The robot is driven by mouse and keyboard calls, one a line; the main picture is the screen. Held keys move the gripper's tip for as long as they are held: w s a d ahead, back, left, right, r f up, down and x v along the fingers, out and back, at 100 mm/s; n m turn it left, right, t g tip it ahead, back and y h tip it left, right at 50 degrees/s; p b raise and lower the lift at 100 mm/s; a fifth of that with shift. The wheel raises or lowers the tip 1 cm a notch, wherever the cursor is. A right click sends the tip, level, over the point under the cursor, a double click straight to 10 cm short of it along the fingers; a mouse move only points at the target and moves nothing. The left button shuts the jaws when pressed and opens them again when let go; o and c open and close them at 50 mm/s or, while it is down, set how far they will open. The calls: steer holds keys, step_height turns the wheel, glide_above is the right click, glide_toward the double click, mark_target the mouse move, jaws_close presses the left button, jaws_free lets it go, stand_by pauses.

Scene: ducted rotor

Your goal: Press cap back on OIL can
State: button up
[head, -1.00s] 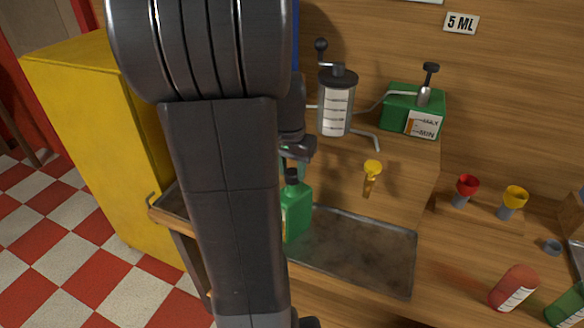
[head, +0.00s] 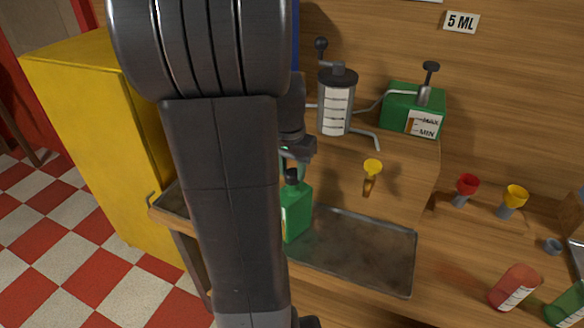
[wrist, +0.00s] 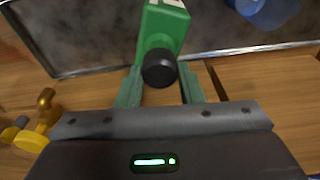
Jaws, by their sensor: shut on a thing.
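The green oil can (head: 296,212) stands upright at the left part of the metal tray (head: 360,250), partly behind my arm. It also shows at the top of the wrist view (wrist: 165,25). A black cap (wrist: 158,68) sits at the can's neck in the wrist view, and the cap also shows at the can's top in the head view (head: 291,176). My gripper (wrist: 160,88) is shut on the cap, with one green finger on each side of it. I cannot tell whether the cap is fully seated, as the joint below it is hidden.
A grey pump canister (head: 336,103) and a green MAX/MIN reservoir (head: 412,110) stand at the back. A red bottle (head: 515,288) is at right. A yellow cabinet (head: 100,150) is at left. The tray's right part is clear.

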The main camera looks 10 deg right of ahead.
steer(key=o, duration=1.5)
steer(key=shift+r, duration=0.15)
steer(key=shift+r+p, duration=2.9)
steer(key=shift+r, duration=0.5)
jaws_close()
